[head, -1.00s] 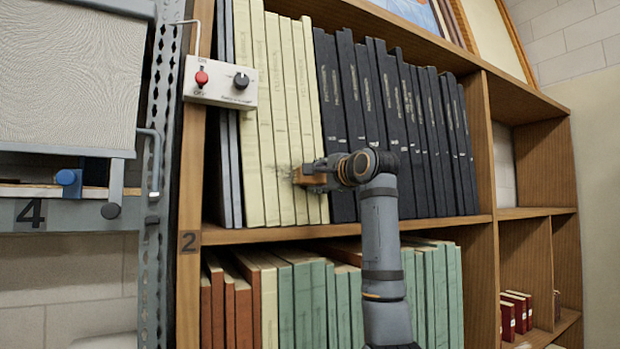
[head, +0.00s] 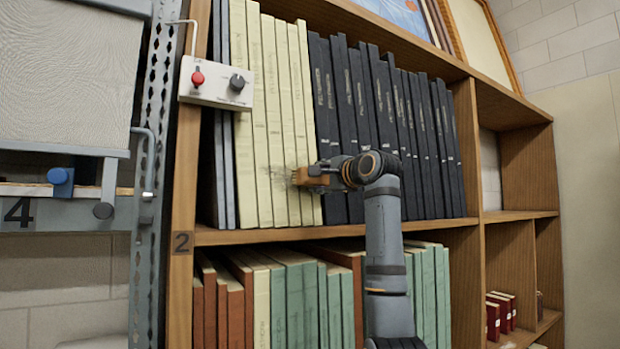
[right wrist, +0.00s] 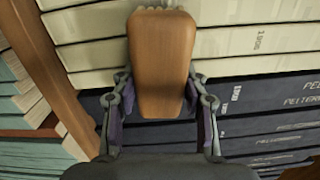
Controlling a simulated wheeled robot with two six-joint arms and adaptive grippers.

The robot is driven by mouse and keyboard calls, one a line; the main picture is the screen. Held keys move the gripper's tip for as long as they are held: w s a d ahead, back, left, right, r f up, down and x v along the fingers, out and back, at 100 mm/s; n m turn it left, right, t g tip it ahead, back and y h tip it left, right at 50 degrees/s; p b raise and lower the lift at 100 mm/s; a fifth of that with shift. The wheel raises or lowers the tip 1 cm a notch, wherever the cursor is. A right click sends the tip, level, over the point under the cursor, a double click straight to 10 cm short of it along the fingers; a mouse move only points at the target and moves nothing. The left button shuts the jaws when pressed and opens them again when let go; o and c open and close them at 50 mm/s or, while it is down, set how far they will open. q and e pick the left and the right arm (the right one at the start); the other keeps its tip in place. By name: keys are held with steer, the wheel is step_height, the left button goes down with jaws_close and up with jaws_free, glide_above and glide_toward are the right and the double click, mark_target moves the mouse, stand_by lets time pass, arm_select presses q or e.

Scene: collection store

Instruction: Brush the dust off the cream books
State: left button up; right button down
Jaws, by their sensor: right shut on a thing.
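The cream books (head: 265,130) stand upright in a row on the upper shelf, with dark grey dust on the lower part of several spines near the brush. My right gripper (head: 335,175) is shut on a wooden-handled brush (head: 308,178). The brush points left, with its head at the lower spines of the cream books. In the right wrist view the brush handle (right wrist: 162,70) sits between the two fingers (right wrist: 160,105), and its far end is over the cream spines (right wrist: 230,35). Whether the bristles touch the spines is hard to tell. My left gripper is not in view.
Black books (head: 390,130) stand right of the cream ones, grey ones (head: 222,130) left. A control box with a red switch (head: 215,82) hangs on the shelf's left post. Green and brown books (head: 290,300) fill the shelf below. The right-hand compartments (head: 525,170) are mostly empty.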

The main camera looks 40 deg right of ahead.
mark_target(309, 178)
steer(key=shift+a+f, duration=0.1)
steer(key=shift+f+b, duration=0.1)
steer(key=shift+b, duration=0.2)
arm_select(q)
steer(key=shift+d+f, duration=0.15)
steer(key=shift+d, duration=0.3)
arm_select(e)
steer(key=shift+s, duration=0.1)
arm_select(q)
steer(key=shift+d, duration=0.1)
arm_select(e)
steer(key=shift+s, duration=0.1)
steer(key=a, duration=0.2)
steer(key=w+a, duration=0.1)
steer(key=a, duration=0.1)
steer(key=shift+w, duration=0.2)
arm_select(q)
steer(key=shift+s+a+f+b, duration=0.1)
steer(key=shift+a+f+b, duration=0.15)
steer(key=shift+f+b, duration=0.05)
arm_select(e)
steer(key=shift+w+a, duration=0.25)
steer(key=shift+a, duration=0.75)
steer(key=shift+w+a, duration=0.25)
steer(key=shift+a, duration=0.75)
steer(key=shift+a, duration=0.1)
